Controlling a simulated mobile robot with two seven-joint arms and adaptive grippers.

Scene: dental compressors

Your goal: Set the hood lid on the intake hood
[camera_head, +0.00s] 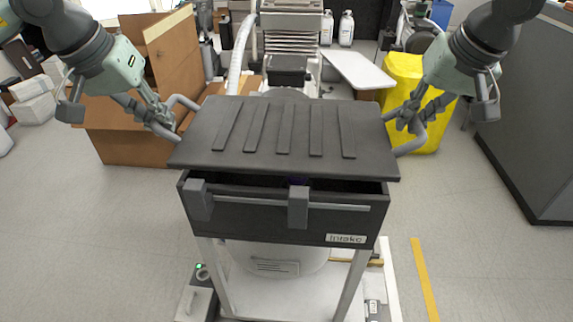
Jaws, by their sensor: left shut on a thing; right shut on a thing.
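The hood lid (282,164) is a dark grey flat panel with several raised ribs and a loop handle at each side. A dark gap shows between the lid's front edge and the hood's rim, and the lid looks slightly skewed. The back of the hood is hidden under the lid. My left gripper (172,127) is shut on the lid's left handle. My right gripper (408,124) is shut on the lid's right handle.
A rail with two grey blocks (298,206) runs along the hood's front. A cardboard box (125,125) stands behind left, a yellow bin (403,75) behind right. A grey cabinet (530,120) is at the far right.

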